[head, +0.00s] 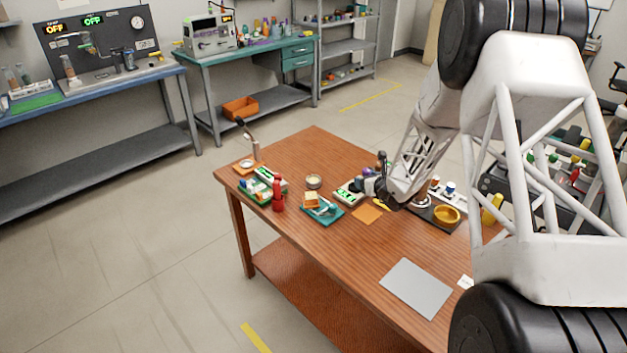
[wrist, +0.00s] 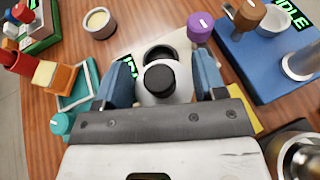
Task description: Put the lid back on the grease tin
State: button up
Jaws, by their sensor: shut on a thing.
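The grease tin (wrist: 97,22) is a small round grey tin, open at the top with pale cream contents, at the upper left of the wrist view. It stands upright on the wooden table, and it also shows in the head view (head: 313,182). My gripper (wrist: 162,88) has its two blue fingers on either side of a white rounded piece with a black round knob (wrist: 160,79), and is shut on it. I cannot tell surely whether this piece is the tin's lid. In the head view my gripper (head: 374,187) is low over the table, right of the tin and apart from it.
A teal tray (wrist: 66,103) with an orange and white block is left of my gripper. A purple cylinder (wrist: 200,27) and a blue tray (wrist: 262,78) are on the right.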

jog(key=a, duration=0.1)
jog(key=w+a, duration=0.1)
jog(key=a, duration=0.1)
jog(key=shift+w+a+r+n+y, duration=0.15)
jog(key=shift+a+r+n+y, duration=0.15)
jog(key=shift+r+n+y, duration=0.1)
jog(key=shift+a+g, duration=0.3)
jog(key=shift+a, duration=0.1)
jog(key=s+a+n+g+y, duration=0.2)
jog(key=a, duration=0.1)
jog(key=s+a+n+g+y, duration=0.1)
jog(key=s+a+n+g, duration=0.1)
jog(key=a, duration=0.2)
jog(key=s+a+n+g+y, duration=0.1)
jog(key=s+a+n+y, duration=0.1)
jog(key=a+n, duration=0.1)
jog(key=shift+s+a+r+g+y, duration=0.2)
jog(key=shift+s+a+g+y, duration=0.1)
jog(key=shift+s+a+g, duration=0.1)
jog(key=shift+s+a+n, duration=0.3)
jog(key=shift+s, duration=0.05)
send_over(314, 180)
jog(key=shift+s+a+f, duration=0.1)
jog(key=shift+f, duration=0.65)
jog(key=shift+f, duration=1.75)
